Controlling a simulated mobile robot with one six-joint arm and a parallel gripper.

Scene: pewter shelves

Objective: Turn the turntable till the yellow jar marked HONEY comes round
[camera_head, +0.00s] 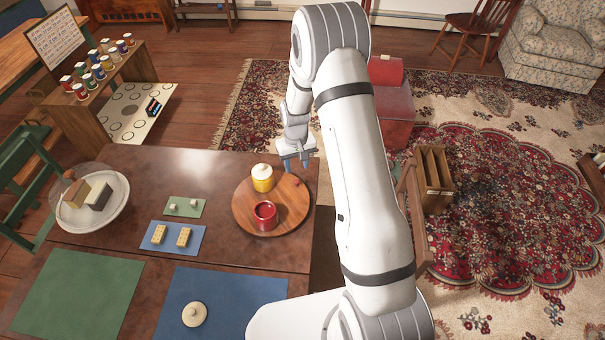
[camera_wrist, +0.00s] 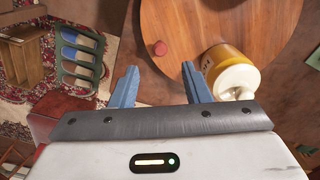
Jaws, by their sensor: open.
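The round wooden turntable (camera_head: 244,215) lies at the right end of the dark table. A yellow jar with a cream lid (camera_head: 262,178) stands on its far side; it also shows in the wrist view (camera_wrist: 230,72) with part of dark lettering, too small to read. A red open pot (camera_head: 265,214) stands on the near side. A small red knob (camera_wrist: 158,48) is on the turntable near its rim. My gripper (camera_head: 294,163) is open and empty, pointing down at the turntable's far right edge. In the wrist view its blue fingers (camera_wrist: 160,85) are apart, the right one near the jar.
Green (camera_head: 80,292) and blue (camera_head: 215,300) mats cover the table's near side, a round cream lid (camera_head: 195,314) on the blue one. Small mats with blocks (camera_head: 172,236) lie left of the turntable. A plate (camera_head: 125,204) with blocks stands far left. A wooden rack (camera_head: 432,180) stands right of my arm.

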